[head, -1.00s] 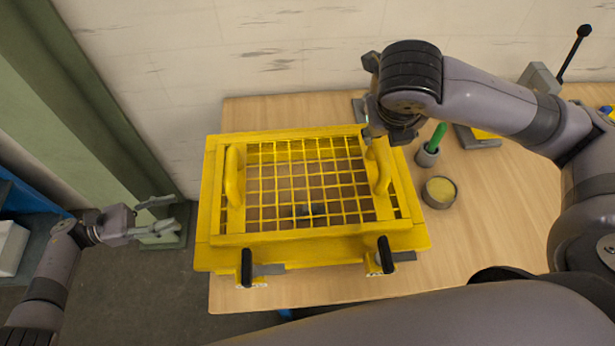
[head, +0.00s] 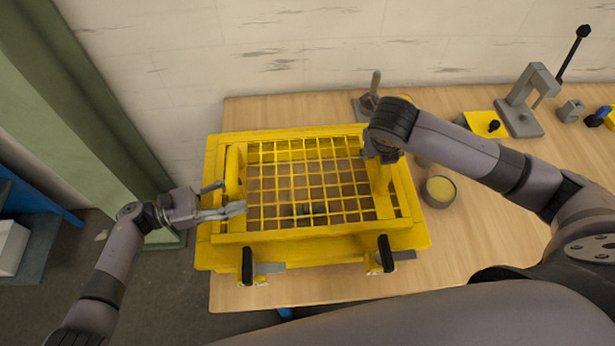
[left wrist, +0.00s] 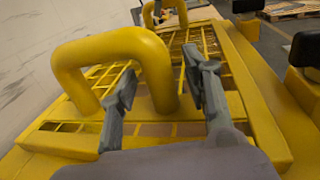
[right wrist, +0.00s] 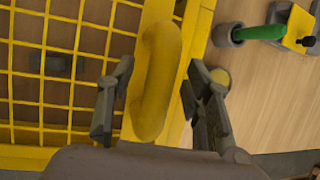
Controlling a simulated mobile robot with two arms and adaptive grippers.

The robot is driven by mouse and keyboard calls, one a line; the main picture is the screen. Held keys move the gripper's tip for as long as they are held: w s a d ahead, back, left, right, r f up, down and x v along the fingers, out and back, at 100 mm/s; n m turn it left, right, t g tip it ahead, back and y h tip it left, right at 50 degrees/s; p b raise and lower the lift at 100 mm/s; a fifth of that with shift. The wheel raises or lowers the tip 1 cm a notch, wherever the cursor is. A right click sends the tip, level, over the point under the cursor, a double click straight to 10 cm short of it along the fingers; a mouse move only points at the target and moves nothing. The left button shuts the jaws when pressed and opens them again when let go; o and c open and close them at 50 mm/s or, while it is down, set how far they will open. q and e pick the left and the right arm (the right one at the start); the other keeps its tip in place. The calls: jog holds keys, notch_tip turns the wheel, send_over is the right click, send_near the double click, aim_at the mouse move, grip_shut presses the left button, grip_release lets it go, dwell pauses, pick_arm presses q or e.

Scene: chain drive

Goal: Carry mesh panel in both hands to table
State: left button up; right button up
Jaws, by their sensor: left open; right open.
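The yellow mesh panel (head: 310,185) lies flat on a yellow box-like frame (head: 320,258) on the wooden table. My left gripper (head: 228,200) is open at the panel's left handle; in the left wrist view the yellow arched handle (left wrist: 115,62) stands between the open fingers (left wrist: 160,95), apparently not gripped. My right gripper is open over the right handle; in the right wrist view that handle (right wrist: 157,80) lies between the open fingers (right wrist: 158,95). In the head view the right fingers are mostly hidden by my arm.
Two black-handled clamps (head: 247,266) (head: 386,254) stand at the frame's front. A green post (head: 90,120) stands at left.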

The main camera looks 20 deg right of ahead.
pick_arm(q)
jog(key=shift+d, duration=0.35)
pick_arm(e)
jog(key=shift+w+d+f, duration=0.1)
jog(key=shift+w+f, duration=0.05)
jog(key=shift+f, duration=0.2)
pick_arm(q)
grip_shut()
pick_arm(e)
grip_shut()
dwell(0.3)
